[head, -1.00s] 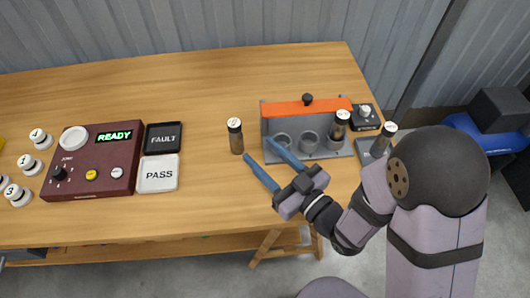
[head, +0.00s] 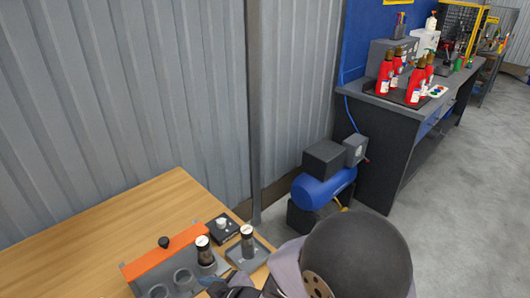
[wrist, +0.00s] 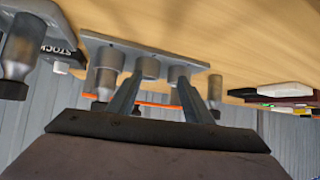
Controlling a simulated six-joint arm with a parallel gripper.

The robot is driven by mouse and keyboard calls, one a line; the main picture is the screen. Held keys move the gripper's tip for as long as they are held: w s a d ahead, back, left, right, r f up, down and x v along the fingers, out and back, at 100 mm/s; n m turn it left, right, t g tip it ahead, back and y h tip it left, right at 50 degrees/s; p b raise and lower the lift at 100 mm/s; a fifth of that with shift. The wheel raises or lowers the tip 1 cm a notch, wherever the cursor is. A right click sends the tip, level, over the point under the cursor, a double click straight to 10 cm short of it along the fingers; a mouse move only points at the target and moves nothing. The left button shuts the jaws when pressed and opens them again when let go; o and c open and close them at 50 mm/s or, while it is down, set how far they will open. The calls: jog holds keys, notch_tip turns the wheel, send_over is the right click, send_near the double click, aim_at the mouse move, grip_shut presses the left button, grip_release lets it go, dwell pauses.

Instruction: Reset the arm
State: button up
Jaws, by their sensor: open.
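My gripper's two blue-grey fingers (wrist: 161,78) are open in the wrist view, with nothing between their tips; the grey rack with round sockets (wrist: 147,50) is just beyond them. In the head view my gripper is nearly all out of frame, behind my dark arm joint. The rack carries an orange bar (head: 165,250). A second vial (head: 247,241) stands on a small grey tray (head: 262,253). A third vial (wrist: 215,88) is apart from the rack in the wrist view.
A small black box with a white knob (head: 222,228) sits behind the tray. The table's left part is bare in the head view.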

jog(key=w+d+m+h, duration=0.1)
jog(key=d, duration=0.2)
jog(key=w+d+m+h+p, duration=0.1)
jog(key=d, duration=0.2)
jog(key=w+d+h, duration=0.1)
jog(key=d, duration=0.2)
jog(key=shift+w+r+m+t+h, duration=0.4)
jog(key=d+m+h, duration=0.1)
jog(key=d, duration=0.2)
jog(key=d+m+h+p, duration=0.1)
jog(key=d, duration=0.3)
jog(key=d+m+h, duration=0.1)
jog(key=d, duration=0.2)
jog(key=shift+w+d+r+g+h+p, duration=0.15)
jog(key=shift+r+g+h+p, duration=0.15)
jog(key=shift+r+g+p, duration=0.1)
jog(key=s+d+r+m+g+h+p, duration=0.1)
jog(key=s+d+r+m+g, duration=0.1)
jog(key=s+d, duration=0.3)
jog(key=s+d+r+m+g+h+p, duration=0.1)
jog(key=s+d+r+m+g, duration=0.1)
jog(key=s+d, duration=0.4)
jog(key=shift+s+d+r+m+g, duration=0.15)
jog(key=shift+s+d+m+g, duration=0.15)
jog(key=shift+d+m+g, duration=0.65)
jog(key=shift+a+t, duration=0.15)
jog(key=shift+t, duration=0.1)
jog(key=shift+c, duration=0.3)
